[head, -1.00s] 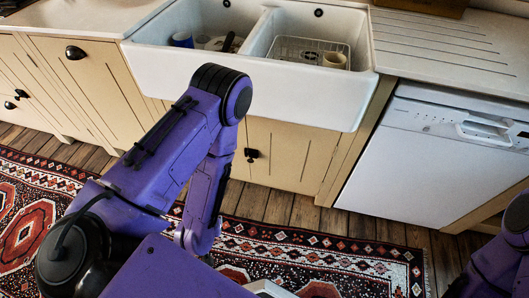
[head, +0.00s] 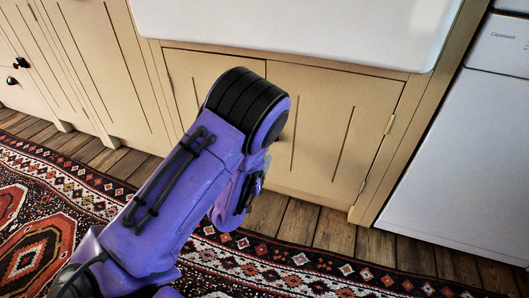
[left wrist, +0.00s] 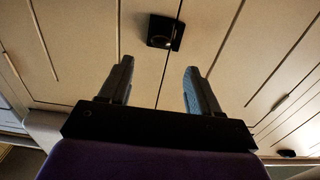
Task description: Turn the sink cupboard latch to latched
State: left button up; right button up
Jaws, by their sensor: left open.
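The sink cupboard doors (head: 325,125) are cream and stand closed under the white sink (head: 300,30) in the head view. The latch is hidden behind my left arm there. In the left wrist view the dark, blocky latch (left wrist: 166,32) sits at the seam between the two doors. My left gripper (left wrist: 158,66) is open and empty, with its two fingers pointing toward the doors. The latch appears beyond the fingertips, roughly in line with the gap between them and apart from both. Which way the latch is turned is hard to tell. My right gripper is not in view.
A white dishwasher (head: 465,150) stands right of the cupboard. Cream cabinets (head: 105,70) with dark knobs are at the left. A patterned rug (head: 290,262) and a strip of bare wooden floor (head: 330,230) lie in front.

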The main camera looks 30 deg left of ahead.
pick_arm(q)
jog(key=b+x, duration=0.2)
jog(key=x, duration=0.6)
jog(key=c, duration=1)
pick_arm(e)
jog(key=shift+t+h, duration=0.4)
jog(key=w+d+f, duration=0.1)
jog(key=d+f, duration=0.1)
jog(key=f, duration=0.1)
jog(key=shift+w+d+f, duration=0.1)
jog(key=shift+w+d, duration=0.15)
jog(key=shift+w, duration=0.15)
